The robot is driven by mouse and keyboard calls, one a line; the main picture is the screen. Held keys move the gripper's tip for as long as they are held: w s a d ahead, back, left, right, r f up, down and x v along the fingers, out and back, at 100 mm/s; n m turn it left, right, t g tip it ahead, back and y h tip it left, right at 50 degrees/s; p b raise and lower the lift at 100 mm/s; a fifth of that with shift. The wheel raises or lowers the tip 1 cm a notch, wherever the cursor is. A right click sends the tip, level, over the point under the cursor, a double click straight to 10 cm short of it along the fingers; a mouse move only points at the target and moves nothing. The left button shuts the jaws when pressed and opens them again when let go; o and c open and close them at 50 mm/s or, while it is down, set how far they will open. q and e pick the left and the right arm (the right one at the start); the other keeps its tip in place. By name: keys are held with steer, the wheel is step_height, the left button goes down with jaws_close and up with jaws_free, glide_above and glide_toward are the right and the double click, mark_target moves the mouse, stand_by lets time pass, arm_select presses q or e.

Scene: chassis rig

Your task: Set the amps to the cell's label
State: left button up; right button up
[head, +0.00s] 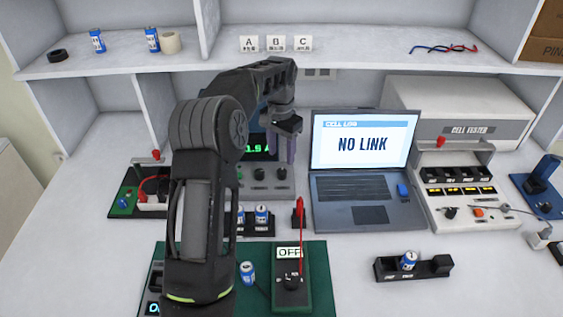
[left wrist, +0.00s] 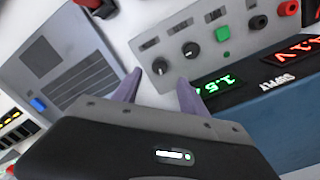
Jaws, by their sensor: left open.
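The grey supply panel (head: 265,190) stands at the back, behind my left arm. Its green readout (head: 256,147) ends in what looks like 1.5 A. In the left wrist view the green readout (left wrist: 219,86) and a red one (left wrist: 292,50) appear upside down. Two dark knobs, one (left wrist: 160,66) and another (left wrist: 190,49), sit on the panel. My left gripper (left wrist: 160,78) is open and empty, its fingertips either side of the first knob in the picture; contact cannot be told. In the head view its finger (head: 291,148) hangs above the panel's right end. Cell labels are too small to read.
A laptop (head: 367,190) reading NO LINK stands right of the panel, close to the gripper. A cell tester (head: 466,190) is farther right. Cells stand in a rack (head: 262,228), a black holder (head: 385,270) and on the green mat (head: 318,270), beside a meter reading OFF.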

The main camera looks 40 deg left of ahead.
arm_select(q)
steer(key=shift+r, duration=0.45)
steer(key=n+p, duration=0.2)
steer(key=p, duration=0.1)
steer(key=s+n+p, duration=0.1)
steer(key=n+p, duration=0.1)
steer(key=p, duration=0.1)
steer(key=shift+r, duration=0.2)
steer(key=shift+w+d+f+n, duration=0.1)
steer(key=shift+w+f+n, duration=0.2)
steer(key=shift+n, duration=0.6)
steer(key=shift+w+n, duration=0.2)
steer(key=shift+n, duration=0.6)
steer(key=shift+r, duration=0.1)
